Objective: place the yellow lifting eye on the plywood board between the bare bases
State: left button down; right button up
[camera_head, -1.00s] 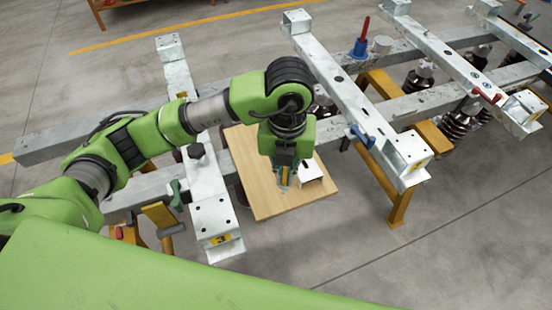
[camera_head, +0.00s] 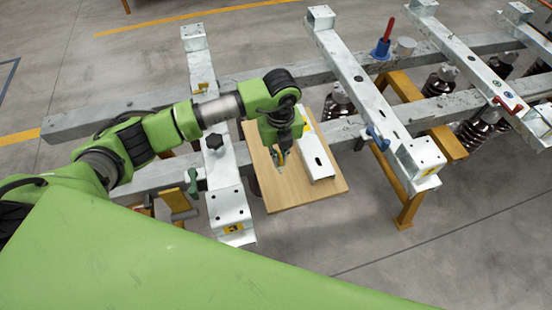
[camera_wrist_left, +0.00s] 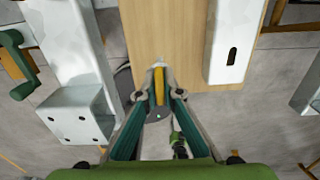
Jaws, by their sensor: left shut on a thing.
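My left gripper (camera_head: 281,158) is shut on the yellow lifting eye (camera_wrist_left: 159,86), which shows as a narrow yellow piece between the fingertips in the left wrist view. In the head view the eye (camera_head: 281,157) is small and partly hidden by the gripper. It is over the plywood board (camera_head: 290,195); I cannot tell whether it touches the wood. The board lies between two pale metal bases, a left one (camera_head: 228,200) and a right one (camera_head: 350,75). My right gripper is not in view.
A white slotted channel (camera_head: 319,165) lies on the board, right of my gripper. A green-handled clamp (camera_head: 193,182) is on the left base and a blue clamp (camera_head: 377,137) on the right one. A blue holder with a red handle (camera_head: 382,46) stands behind. Floor in front is clear.

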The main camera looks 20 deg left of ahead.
pick_arm(q)
jog(key=shift+w+a+f, duration=0.35)
jog(key=shift+f, duration=0.2)
jog(key=shift+w+a+f, duration=0.3)
jog(key=shift+a+f, duration=0.05)
jog(key=shift+f, duration=0.15)
notch_tip(320, 180, down, 3)
jog(key=shift+p, duration=0.9)
jog(key=shift+f, duration=0.2)
jog(key=shift+f, duration=0.1)
jog(key=c, duration=2.6)
grip_release()
jog(key=shift+a+f, duration=0.1)
jog(key=o, duration=0.4)
jog(key=shift+r, duration=0.2)
